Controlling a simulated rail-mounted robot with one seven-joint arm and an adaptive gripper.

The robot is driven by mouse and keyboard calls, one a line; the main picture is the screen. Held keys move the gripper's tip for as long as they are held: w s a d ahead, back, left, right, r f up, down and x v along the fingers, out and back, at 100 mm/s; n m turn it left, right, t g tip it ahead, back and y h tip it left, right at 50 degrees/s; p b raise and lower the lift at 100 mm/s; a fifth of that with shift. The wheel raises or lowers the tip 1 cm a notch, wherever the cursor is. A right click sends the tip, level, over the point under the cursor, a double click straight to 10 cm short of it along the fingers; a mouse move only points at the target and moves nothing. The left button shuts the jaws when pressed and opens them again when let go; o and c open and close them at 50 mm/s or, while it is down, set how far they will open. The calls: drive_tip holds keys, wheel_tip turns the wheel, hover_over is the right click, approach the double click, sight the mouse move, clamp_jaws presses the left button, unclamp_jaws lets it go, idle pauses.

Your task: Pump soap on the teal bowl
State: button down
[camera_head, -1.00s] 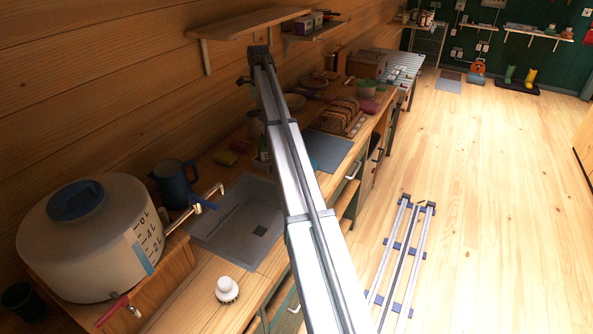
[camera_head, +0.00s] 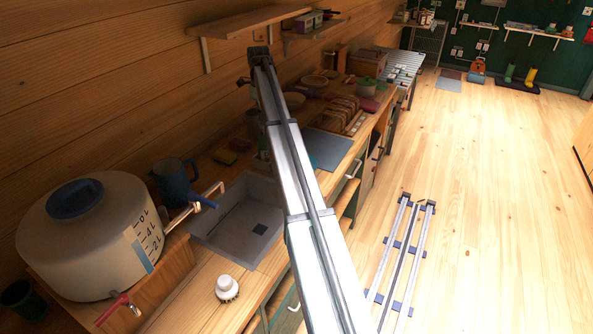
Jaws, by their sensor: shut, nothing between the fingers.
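A small green bowl (camera_head: 366,86) stands far back on the counter; I cannot tell for sure that it is the teal bowl. A dark bottle (camera_head: 264,148) stands beyond the sink, mostly hidden behind my metal beam; whether it has a pump top I cannot tell. A round white object with a knob on top (camera_head: 228,288) stands on the near counter. My gripper does not show clearly anywhere in this view.
A grey sink (camera_head: 215,232) is set in the counter. A large white water tank (camera_head: 75,248) and a blue jug (camera_head: 174,182) stand left of it. Yellow sponges (camera_head: 241,144) lie beyond. A wooden rack (camera_head: 343,114) stands farther back.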

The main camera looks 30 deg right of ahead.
drive_tip(key=shift+f+b, duration=0.3)
drive_tip(key=shift+f, duration=1.1)
drive_tip(key=shift+r+p, duration=0.95)
drive_tip(key=shift+r, duration=0.95)
wheel_tip(320, 180, up, 6)
drive_tip(key=p, duration=0.2)
drive_tip(key=shift+p, duration=0.35)
drive_tip(key=shift+a, duration=0.1)
